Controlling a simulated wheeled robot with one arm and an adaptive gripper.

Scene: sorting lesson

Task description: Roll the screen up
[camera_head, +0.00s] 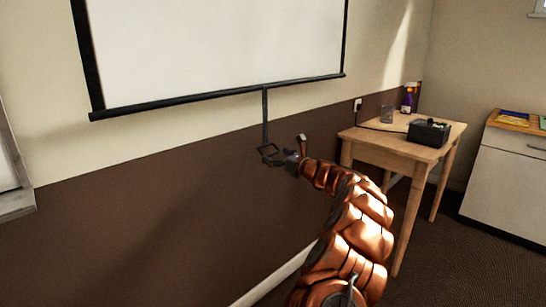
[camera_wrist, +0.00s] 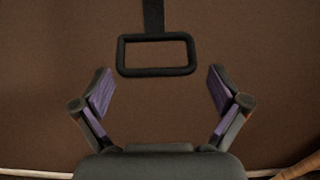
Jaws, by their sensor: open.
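The white projection screen (camera_head: 215,45) hangs pulled down on the wall, with a black bar (camera_head: 220,94) along its lower edge. A dark strap (camera_head: 265,118) hangs from the bar and ends in a rectangular pull handle (camera_head: 268,152). In the wrist view the handle (camera_wrist: 157,72) shows as a black loop at the upper middle, below its strap (camera_wrist: 153,18). My gripper (camera_head: 286,160) is at the handle in the head view. In the wrist view my gripper (camera_wrist: 158,85) is open, its purple-padded fingers spread either side below the handle, with nothing visible gripped.
A wooden table (camera_head: 375,140) stands right of my arm, carrying a dark box (camera_head: 428,133), a clear cup (camera_head: 387,115) and a purple bottle (camera_head: 407,98). A white cabinet (camera_head: 505,180) stands at the far right. The brown lower wall left of the handle is clear.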

